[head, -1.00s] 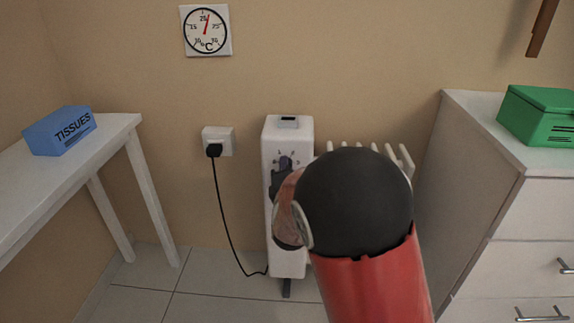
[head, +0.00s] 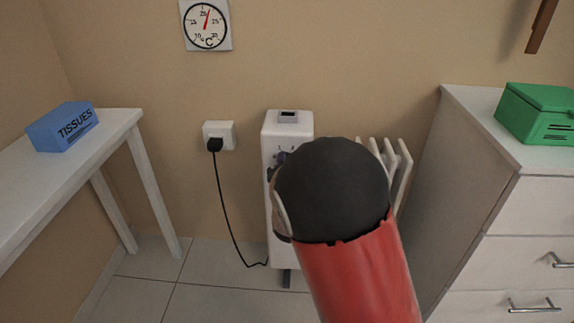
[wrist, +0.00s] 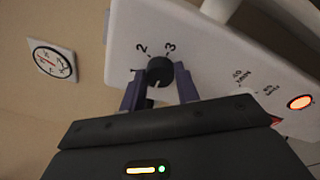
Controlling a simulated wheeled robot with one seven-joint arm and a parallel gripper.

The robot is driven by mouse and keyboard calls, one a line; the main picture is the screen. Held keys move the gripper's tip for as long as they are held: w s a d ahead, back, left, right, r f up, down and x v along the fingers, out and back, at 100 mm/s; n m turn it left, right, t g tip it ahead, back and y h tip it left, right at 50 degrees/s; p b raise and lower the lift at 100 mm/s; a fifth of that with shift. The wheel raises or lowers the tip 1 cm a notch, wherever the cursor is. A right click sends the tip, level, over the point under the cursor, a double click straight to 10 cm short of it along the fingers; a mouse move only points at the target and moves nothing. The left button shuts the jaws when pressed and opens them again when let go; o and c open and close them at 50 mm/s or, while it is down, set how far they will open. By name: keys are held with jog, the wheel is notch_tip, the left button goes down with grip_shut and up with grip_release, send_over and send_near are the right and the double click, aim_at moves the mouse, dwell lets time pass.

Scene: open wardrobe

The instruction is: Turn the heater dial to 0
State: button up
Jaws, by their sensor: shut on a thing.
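The heater (head: 287,130) is a white upright unit standing by the wall. In the wrist view its white panel (wrist: 215,62) carries the dark round dial (wrist: 160,69), with the marks 2 and 3 just above it. My gripper (wrist: 158,80) has its two purple fingers on either side of the dial and is shut on it. The dial's pointer and its setting cannot be made out. In the head view my red and black arm covers most of the panel, and the dial is largely hidden.
An orange lamp (wrist: 300,102) glows on the heater panel. A black plug (head: 214,145) with a cable sits in the wall socket. A white table (head: 125,122) stands left, a chest of drawers (head: 500,215) right. A thermometer (head: 206,25) hangs above.

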jog(key=o, duration=1)
jog(key=shift+c, duration=0.2)
jog(key=shift+s, duration=0.1)
jog(key=s, duration=0.7)
jog(key=shift+s+d, duration=0.25)
jog(key=shift+s, duration=0.05)
jog(key=shift+d, duration=0.1)
jog(key=s+d+r+m+g, duration=0.1)
jog(key=s+d+m+g, duration=0.3)
jog(key=s+m, duration=0.4)
jog(key=s+d+r+m+g, duration=0.2)
jog(key=s+d+m+g, duration=0.2)
jog(key=s+d+m, duration=0.3)
jog(key=s+d+r+m+g+h, duration=0.1)
jog(key=s+d+m+g, duration=0.3)
jog(key=s+m, duration=0.6)
jog(key=shift+s+d+r+m, duration=0.4)
jog(key=shift+s+d, duration=0.55)
jog(key=shift+s, duration=0.2)
